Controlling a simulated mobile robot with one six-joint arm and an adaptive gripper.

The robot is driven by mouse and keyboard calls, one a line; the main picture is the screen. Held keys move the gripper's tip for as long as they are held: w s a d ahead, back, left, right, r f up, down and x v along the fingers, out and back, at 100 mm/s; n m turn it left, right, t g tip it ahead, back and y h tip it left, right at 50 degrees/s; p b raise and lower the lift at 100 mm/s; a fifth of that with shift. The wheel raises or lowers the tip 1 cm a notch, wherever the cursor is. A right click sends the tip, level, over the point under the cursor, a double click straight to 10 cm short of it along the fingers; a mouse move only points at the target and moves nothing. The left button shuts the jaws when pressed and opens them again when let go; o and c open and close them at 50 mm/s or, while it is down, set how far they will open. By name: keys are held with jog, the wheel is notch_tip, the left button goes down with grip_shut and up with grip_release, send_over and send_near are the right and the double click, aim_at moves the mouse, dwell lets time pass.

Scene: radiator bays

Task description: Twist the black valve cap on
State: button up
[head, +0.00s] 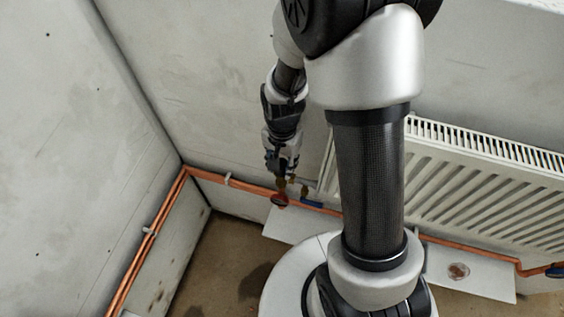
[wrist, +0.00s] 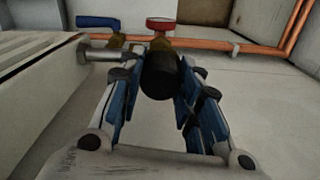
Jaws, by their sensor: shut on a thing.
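The black valve cap (wrist: 160,78) sits between the fingers of my gripper (wrist: 159,88) in the wrist view, and the gripper is shut on it. Just behind the cap is a brass valve (wrist: 160,44) with a red handle (wrist: 161,23). The cap is in line with the valve, but I cannot tell whether it touches it. In the head view my gripper (head: 282,170) points down beside the radiator's left end, close to the pipe; the cap is too small to make out there.
A white radiator (head: 485,190) hangs on the right wall. Copper pipe (head: 150,228) runs along the walls low down. A blue handle (wrist: 97,22) is left of the valve. A grey pipe stub (wrist: 100,55) lies close left of the fingers. White panels (head: 295,228) lie low below the pipe.

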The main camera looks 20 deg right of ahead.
jog(key=m, duration=0.5)
jog(key=shift+s+f, duration=0.1)
jog(key=m, duration=0.7)
jog(key=o, duration=1.1)
jog(key=o, duration=1.1)
jog(key=shift+p, duration=0.3)
